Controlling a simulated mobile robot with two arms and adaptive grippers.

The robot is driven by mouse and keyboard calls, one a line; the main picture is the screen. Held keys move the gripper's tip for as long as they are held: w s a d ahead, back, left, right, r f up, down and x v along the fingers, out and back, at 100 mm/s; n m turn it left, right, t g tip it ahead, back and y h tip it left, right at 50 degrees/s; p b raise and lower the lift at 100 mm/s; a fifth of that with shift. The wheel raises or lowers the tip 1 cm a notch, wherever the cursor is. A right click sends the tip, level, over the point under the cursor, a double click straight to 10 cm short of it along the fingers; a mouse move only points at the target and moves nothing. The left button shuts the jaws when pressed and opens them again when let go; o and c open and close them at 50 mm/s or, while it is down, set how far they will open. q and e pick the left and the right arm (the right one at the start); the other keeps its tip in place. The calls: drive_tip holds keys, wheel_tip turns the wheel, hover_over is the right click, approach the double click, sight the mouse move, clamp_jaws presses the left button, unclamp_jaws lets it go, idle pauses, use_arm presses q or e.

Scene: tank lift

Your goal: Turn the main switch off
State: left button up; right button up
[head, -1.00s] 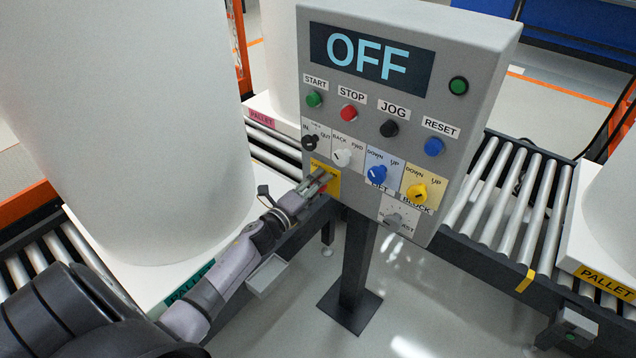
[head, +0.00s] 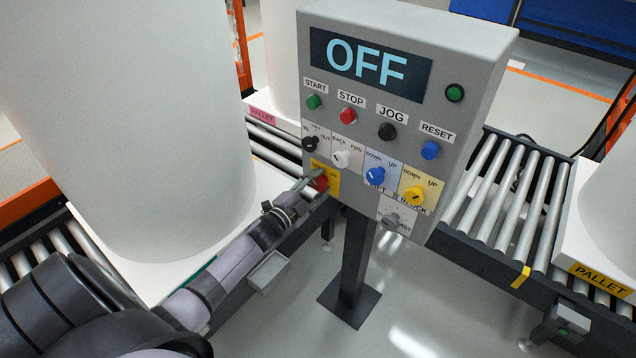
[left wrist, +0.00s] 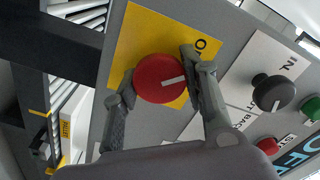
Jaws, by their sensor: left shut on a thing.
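The main switch is a red knob (head: 320,184) on a yellow plate (head: 333,181) at the lower left of the grey control panel. In the left wrist view the red knob (left wrist: 152,84) has a white mark pointing right, and part of its label shows beside it. My left gripper (head: 311,180) is at the knob, and in the left wrist view its fingers (left wrist: 153,75) are shut on the knob from both sides. The panel's display (head: 370,62) reads OFF. My right gripper is not in view.
The panel stands on a dark post (head: 354,245). A large white cylinder (head: 140,130) stands left of my arm. A roller conveyor (head: 500,200) runs behind.

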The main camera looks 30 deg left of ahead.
use_arm(q)
drive_tip(key=shift+n, duration=0.4)
drive_tip(key=o, duration=1.2)
drive_tip(key=s, duration=0.8)
drive_tip(key=s+a, duration=0.1)
drive_tip(key=s, duration=0.3)
